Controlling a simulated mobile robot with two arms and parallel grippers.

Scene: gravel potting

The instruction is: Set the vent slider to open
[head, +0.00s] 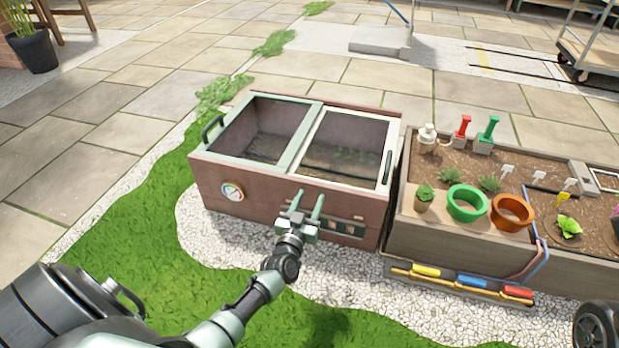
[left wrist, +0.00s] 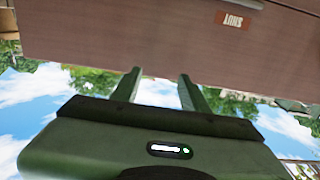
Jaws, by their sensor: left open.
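The cold frame (head: 250,178) is a brown-red box with a glazed top, in the middle of the head view. Its vent strip (head: 346,228) is low on the front wall, with small red labels, partly hidden by my left gripper. I cannot make out the slider's position. My left gripper (head: 309,197) is open and empty in front of this wall, just left of the strip. In the left wrist view, the open fingers (left wrist: 162,84) point at the brown wall. A red label reading SHUT (left wrist: 235,20) shows upside down there, beside a grey edge piece (left wrist: 245,3). My right gripper is not in view.
A round gauge (head: 232,191) is on the front wall at left. A wooden planter (head: 440,238) with pots and small plants stands close on the right. A rack of coloured tool handles (head: 460,283) is below it. Gravel and grass lie in front.

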